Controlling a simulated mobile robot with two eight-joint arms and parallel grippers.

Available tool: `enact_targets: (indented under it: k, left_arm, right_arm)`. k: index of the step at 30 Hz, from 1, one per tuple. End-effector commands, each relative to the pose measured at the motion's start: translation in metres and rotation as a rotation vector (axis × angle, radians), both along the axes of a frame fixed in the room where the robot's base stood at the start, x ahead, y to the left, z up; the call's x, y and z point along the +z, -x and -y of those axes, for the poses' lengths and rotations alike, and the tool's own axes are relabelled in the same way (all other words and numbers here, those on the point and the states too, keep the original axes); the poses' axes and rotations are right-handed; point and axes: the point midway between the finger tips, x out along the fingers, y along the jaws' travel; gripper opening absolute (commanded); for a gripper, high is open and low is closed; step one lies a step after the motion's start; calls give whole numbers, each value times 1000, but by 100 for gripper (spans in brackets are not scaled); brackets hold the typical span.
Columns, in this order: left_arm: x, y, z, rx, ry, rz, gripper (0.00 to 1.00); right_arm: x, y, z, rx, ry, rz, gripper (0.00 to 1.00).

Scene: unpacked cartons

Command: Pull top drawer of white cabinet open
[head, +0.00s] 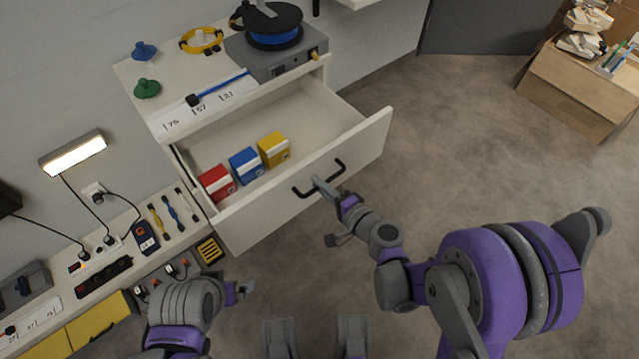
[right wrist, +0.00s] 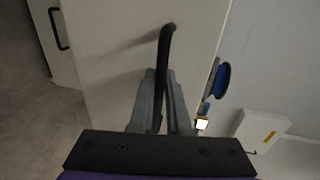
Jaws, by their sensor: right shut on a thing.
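The white cabinet (head: 140,82) stands at the back, and its top drawer (head: 372,138) is pulled well out. Inside the drawer are a red box (head: 216,184), a blue box (head: 246,165) and a yellow box (head: 273,149). The black handle (head: 302,192) is on the drawer front. My right gripper (head: 318,183) is at the handle, and in the right wrist view its fingers (right wrist: 162,95) are shut on the dark handle bar (right wrist: 166,45). My left gripper (head: 246,288) is low in the head view, apart from the cabinet; its fingers are too small to judge.
On the cabinet top are a grey device with a black and blue spool (head: 274,28), a yellow cable coil (head: 201,40) and blue and green knobs. A workbench with a power strip (head: 104,277) is at left. A cardboard box (head: 575,88) stands far right. Floor right of the drawer is clear.

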Motion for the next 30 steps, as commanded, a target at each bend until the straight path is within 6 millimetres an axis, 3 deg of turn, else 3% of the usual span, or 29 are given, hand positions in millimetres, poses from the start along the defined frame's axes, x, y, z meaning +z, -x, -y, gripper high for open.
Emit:
enact_targets:
  k: [2,3,7,19,30]
  left_arm:
    - [0,0,0,0,0,0,100]
    - [0,0,0,0,0,0,100]
    - [0,0,0,0,0,0,100]
    - [1,0,0,0,0,0,100]
    - [10,2,0,0,0,2,100]
  right_arm:
    - [0,0,0,-2,0,0,0]
    - [0,0,0,-2,0,0,20]
    - [0,0,0,-1,0,0,43]
    - [2,5,5,-2,0,0,45]
    - [17,60,46,-5,1,0,45]
